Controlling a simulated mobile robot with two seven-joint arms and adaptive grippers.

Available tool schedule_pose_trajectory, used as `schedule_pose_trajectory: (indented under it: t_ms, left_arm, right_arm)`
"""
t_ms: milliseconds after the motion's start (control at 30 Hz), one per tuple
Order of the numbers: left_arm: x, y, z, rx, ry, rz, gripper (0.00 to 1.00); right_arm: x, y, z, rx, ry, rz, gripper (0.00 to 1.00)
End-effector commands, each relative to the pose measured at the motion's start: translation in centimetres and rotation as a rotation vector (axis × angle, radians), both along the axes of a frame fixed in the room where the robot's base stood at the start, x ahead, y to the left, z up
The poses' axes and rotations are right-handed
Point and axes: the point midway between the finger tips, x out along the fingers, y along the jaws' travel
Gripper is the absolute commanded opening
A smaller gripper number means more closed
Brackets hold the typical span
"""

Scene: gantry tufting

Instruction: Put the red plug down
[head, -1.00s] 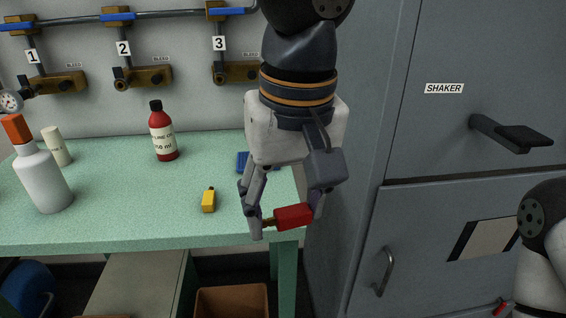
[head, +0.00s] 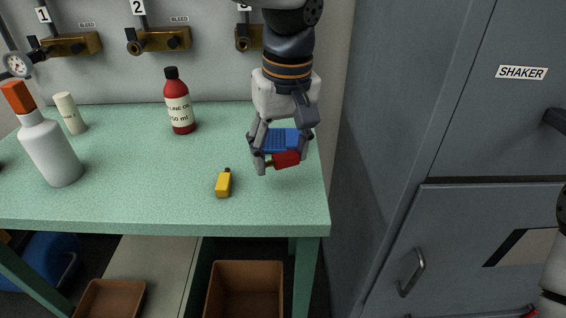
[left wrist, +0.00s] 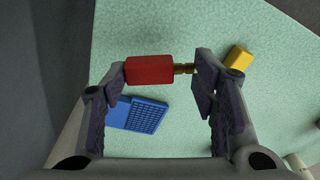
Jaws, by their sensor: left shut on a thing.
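The red plug (head: 286,159) is a small red block with a brass tip. My left gripper (head: 275,164) is shut on it, over the right part of the green bench. In the left wrist view the red plug (left wrist: 150,70) lies across between the two fingers of the left gripper (left wrist: 160,78), its brass tip at the right finger. I cannot tell how far the plug is above the bench top. My right gripper is not in view.
A blue grid rack (head: 280,140) lies behind the gripper on the green bench (head: 130,200). A yellow plug (head: 223,184) lies to the left. A red bottle (head: 179,103) and a white bottle (head: 50,150) stand further left. The bench's front middle is clear.

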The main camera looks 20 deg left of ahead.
Motion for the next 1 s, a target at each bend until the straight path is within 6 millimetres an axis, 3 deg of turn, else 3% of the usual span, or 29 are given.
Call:
schedule_pose_trajectory:
  t_ms: [233, 567, 600, 667, 1000]
  left_arm:
    - [0.6, 0.2, -4.0, 0.0, 0.004, -0.002, 0.21]
    - [0.6, 0.1, -4.2, 0.0, -0.002, -0.001, 0.21]
    - [0.7, 0.1, -4.2, 0.0, -0.002, -0.001, 0.6]
    - [0.7, 0.1, -4.2, 0.0, -0.002, -0.001, 0.73]
    - [0.7, 0.1, -3.9, -0.001, -0.002, 0.0, 0.73]
  right_arm:
    - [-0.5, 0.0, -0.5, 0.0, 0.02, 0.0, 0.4]
    - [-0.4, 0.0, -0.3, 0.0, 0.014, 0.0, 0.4]
    - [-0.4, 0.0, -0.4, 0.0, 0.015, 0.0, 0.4]
    - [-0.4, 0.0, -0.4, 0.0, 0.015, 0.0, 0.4]
    - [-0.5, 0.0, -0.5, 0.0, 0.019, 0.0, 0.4]
